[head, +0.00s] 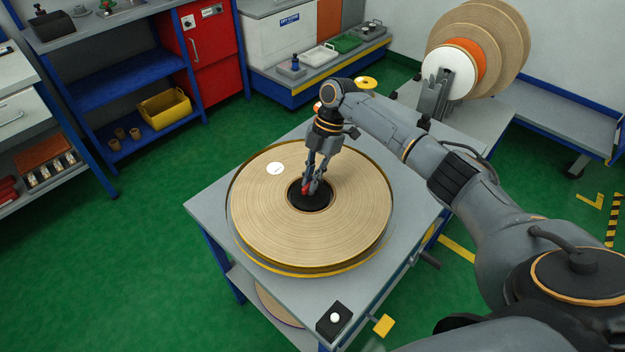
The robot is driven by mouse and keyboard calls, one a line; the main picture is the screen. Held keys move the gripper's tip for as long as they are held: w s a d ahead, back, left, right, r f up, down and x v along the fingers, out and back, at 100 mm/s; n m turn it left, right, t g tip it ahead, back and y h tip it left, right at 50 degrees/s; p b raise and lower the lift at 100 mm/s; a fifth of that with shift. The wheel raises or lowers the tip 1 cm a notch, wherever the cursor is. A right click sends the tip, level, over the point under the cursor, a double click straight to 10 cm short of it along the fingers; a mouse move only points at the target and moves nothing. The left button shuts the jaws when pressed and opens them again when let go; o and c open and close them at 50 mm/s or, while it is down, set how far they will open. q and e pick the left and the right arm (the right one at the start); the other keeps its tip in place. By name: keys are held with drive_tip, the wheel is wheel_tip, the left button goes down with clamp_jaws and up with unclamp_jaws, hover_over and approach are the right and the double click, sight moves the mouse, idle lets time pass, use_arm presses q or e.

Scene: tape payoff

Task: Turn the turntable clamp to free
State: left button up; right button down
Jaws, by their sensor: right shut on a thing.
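The turntable (300,269) sits on a grey table and carries a large flat tan tape roll (345,218). At its centre is a black hub (311,205), where a small red part of the clamp (305,189) shows between my fingers. My right gripper (311,189) points down at the hub and is shut on this red clamp part. The fingers hide much of the clamp, so its exact setting cannot be told. My left gripper is not in view.
A black box with a white button (334,319) sits at the table's front corner. A payoff stand with large reels (490,45) is at the upper right. Blue shelving with a yellow bin (165,107) stands at the back left. Green floor is clear at the left.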

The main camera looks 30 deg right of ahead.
idle(0.3)
drive_tip(key=c, duration=1.4)
unclamp_jaws()
drive_tip(key=shift+r, duration=0.1)
drive_tip(key=v, duration=1.2)
drive_tip(key=shift+a, duration=0.1)
